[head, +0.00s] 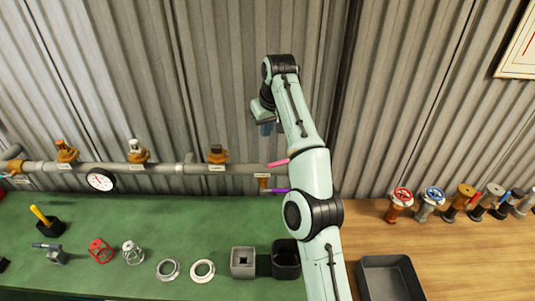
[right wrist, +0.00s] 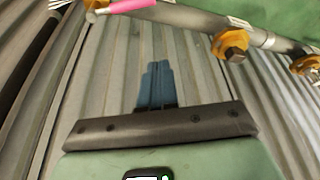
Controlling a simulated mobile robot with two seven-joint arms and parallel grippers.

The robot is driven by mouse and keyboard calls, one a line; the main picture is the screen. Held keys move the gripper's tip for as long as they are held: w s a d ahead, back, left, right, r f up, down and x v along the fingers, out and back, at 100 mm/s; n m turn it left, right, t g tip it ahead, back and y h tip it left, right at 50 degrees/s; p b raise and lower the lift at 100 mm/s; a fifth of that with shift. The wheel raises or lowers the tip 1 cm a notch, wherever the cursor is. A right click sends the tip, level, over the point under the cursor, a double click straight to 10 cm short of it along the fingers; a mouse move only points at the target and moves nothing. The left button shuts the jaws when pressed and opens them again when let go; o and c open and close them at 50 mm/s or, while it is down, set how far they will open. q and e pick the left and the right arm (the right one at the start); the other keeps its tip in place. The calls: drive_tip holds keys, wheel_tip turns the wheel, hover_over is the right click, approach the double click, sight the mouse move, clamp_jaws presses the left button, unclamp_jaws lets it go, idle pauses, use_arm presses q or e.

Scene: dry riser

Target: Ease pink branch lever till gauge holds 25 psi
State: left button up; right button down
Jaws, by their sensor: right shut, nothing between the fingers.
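The pink branch lever (head: 278,163) sticks out from the pipe end, partly next to my right arm in the head view. It also shows at the top of the right wrist view (right wrist: 132,5). The round white gauge (head: 101,180) sits on the pipe at the left; its needle is too small to read. My right gripper (head: 266,128) is raised above the pipe, in front of the corrugated wall, apart from the lever. Its blue fingers (right wrist: 158,85) are shut and empty in the right wrist view. My left gripper is not in view.
A grey pipe (head: 200,168) with several brass fittings runs along the wall. A purple lever (head: 277,191) is below the pink one. Valves and a dark tray (head: 388,262) are on the wooden top at right.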

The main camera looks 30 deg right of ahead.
sight(282, 162)
drive_tip(key=x, duration=0.9)
drive_tip(key=shift+f, duration=0.35)
drive_tip(key=shift+s+a+f, duration=0.1)
drive_tip(key=shift+s+f, duration=0.1)
drive_tip(key=shift+s, duration=0.75)
drive_tip(key=shift+s+a+f, duration=0.15)
drive_tip(key=shift+s+f, duration=0.05)
drive_tip(key=shift+s, duration=0.8)
